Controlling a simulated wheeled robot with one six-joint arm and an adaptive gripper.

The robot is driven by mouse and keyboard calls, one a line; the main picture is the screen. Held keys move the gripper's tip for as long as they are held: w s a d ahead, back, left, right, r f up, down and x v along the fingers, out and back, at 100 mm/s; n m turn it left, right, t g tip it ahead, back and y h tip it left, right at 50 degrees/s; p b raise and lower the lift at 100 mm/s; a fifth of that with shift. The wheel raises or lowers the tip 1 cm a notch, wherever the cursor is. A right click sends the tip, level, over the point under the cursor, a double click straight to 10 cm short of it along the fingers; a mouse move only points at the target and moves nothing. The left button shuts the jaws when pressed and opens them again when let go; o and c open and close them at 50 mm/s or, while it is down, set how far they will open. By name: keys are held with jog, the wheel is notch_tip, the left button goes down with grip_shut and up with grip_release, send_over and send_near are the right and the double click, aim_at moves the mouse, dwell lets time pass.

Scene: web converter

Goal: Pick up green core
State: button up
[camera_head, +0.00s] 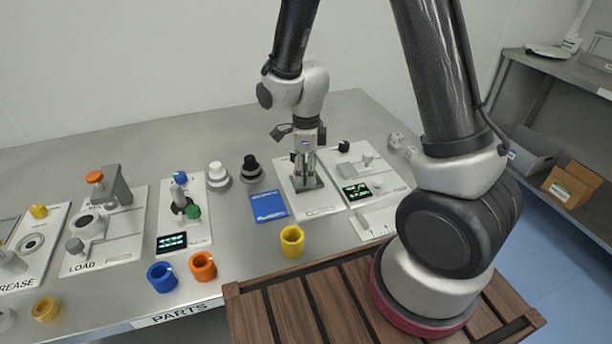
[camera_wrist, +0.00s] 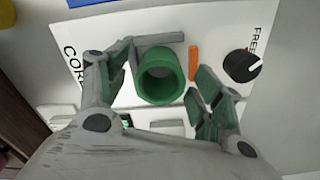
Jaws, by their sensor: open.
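The green core (camera_wrist: 161,76) is a hollow ring seen from above in the wrist view, on a white panel (camera_wrist: 217,31) with a grey bracket beside it. My gripper (camera_wrist: 157,88) is open, with one finger on the left side of the core and one on the right. The right finger stands apart from the core; whether the left touches the core I cannot tell. In the head view my gripper (camera_head: 304,168) points down over the same panel, and only a little green shows between its fingers.
An orange piece (camera_wrist: 194,62) and a black knob (camera_wrist: 242,67) sit right of the core. A blue booklet (camera_head: 268,206) lies left of the panel. Yellow (camera_head: 292,240), orange (camera_head: 203,266) and blue (camera_head: 162,277) cores stand near the table's front.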

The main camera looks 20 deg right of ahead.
jog(key=c, duration=1.1)
jog(key=shift+o, duration=0.2)
